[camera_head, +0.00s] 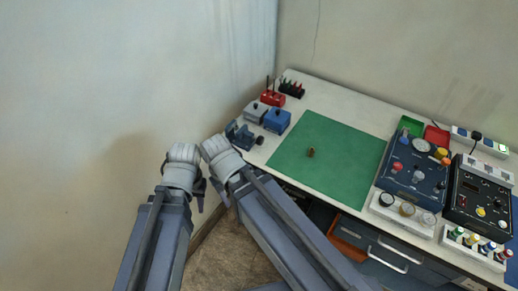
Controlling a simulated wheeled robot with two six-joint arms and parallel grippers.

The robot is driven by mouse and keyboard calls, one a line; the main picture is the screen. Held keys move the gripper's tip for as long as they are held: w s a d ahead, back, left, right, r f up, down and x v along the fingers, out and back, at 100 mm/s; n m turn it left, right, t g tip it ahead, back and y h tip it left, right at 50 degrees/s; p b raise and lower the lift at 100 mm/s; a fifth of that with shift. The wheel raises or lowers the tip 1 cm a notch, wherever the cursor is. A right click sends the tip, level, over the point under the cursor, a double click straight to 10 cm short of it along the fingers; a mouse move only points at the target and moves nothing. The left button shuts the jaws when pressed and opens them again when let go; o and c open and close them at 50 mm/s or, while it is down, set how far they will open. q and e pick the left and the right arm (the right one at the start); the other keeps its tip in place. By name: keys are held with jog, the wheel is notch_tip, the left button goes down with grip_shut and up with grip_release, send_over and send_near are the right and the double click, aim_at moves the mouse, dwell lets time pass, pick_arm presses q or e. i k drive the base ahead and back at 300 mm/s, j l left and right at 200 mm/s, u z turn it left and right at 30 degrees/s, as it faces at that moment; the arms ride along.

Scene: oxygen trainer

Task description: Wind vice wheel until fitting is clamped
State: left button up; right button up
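The vice (240,134) is a small dark blue-grey block at the table's left edge. Its dark round wheel (259,140) faces right, towards the mat. A small brass fitting (311,152) stands on the green mat, apart from the vice. My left gripper (199,189) shows as a small dark part below its pale wrist, off the table's left edge. My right gripper (221,191) is mostly hidden by its own wrist, just left of the table and below the vice. The fingers are too small and covered to tell open from shut. Neither gripper touches the wheel.
The green mat (330,175) is mostly clear. Blue and grey boxes (277,121) and a red tool rack (272,98) stand behind the vice. Control panels (411,168) and a row of dials (403,214) fill the right side. A wall rises close on the left.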

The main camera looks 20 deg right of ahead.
aim_at(260, 141)
jog(key=k+l+u, duration=0.1)
jog(key=k+l, duration=0.7)
jog(key=k, duration=0.15)
jog(key=l+u, duration=0.05)
